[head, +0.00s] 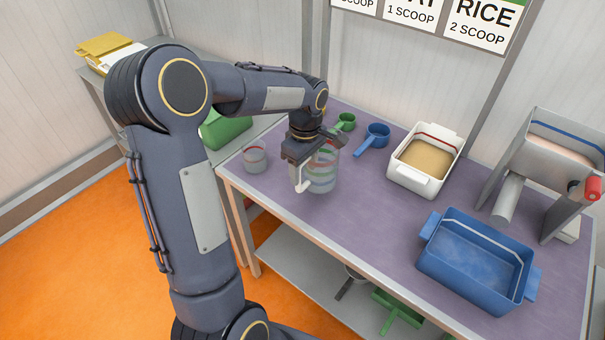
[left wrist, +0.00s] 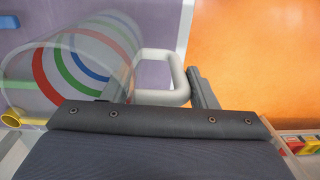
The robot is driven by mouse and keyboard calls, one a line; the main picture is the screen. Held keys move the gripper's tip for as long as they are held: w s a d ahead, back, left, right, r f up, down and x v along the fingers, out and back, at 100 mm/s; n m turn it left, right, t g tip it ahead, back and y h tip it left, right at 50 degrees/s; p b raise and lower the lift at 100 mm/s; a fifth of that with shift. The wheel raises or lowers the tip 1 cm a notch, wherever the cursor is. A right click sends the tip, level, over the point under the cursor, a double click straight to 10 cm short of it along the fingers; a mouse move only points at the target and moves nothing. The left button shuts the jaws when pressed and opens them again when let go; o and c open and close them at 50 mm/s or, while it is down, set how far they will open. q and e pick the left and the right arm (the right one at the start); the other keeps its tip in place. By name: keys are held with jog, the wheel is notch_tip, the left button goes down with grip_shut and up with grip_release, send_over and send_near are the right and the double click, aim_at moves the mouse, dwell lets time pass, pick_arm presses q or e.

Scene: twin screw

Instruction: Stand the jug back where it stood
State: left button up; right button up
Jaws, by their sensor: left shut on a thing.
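The jug (head: 323,170) is a clear cylinder with red, green and blue bands and a pale handle (head: 302,181). It is near the left front of the purple table (head: 300,235). My left gripper (head: 304,158) is shut on the jug at its handle side. In the left wrist view the jug (left wrist: 75,65) lies to the left, with its pale handle (left wrist: 178,78) beside a dark finger (left wrist: 204,88). I cannot tell whether the base touches the table. My right gripper is in neither view.
A small clear cup (head: 255,159) stands left of the jug. A green scoop (head: 345,122) and a blue scoop (head: 376,136) lie behind it. A white tub (head: 410,179) of grain, a blue tub (head: 470,263) and a grey dispenser (head: 555,150) stand to the right.

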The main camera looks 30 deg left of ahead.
pick_arm(q)
jog(key=shift+w+a+f, duration=0.1)
jog(key=shift+a+f, duration=0.1)
jog(key=shift+f, duration=0.05)
jog(key=f, duration=0.3)
jog(key=shift+w+a+f, duration=0.15)
jog(key=shift+a, duration=0.05)
jog(key=shift+f, duration=0.15)
jog(key=shift+f, duration=0.25)
jog(key=o, duration=1.6)
jog(key=shift+r, duration=0.1)
jog(key=shift+c, duration=0.2)
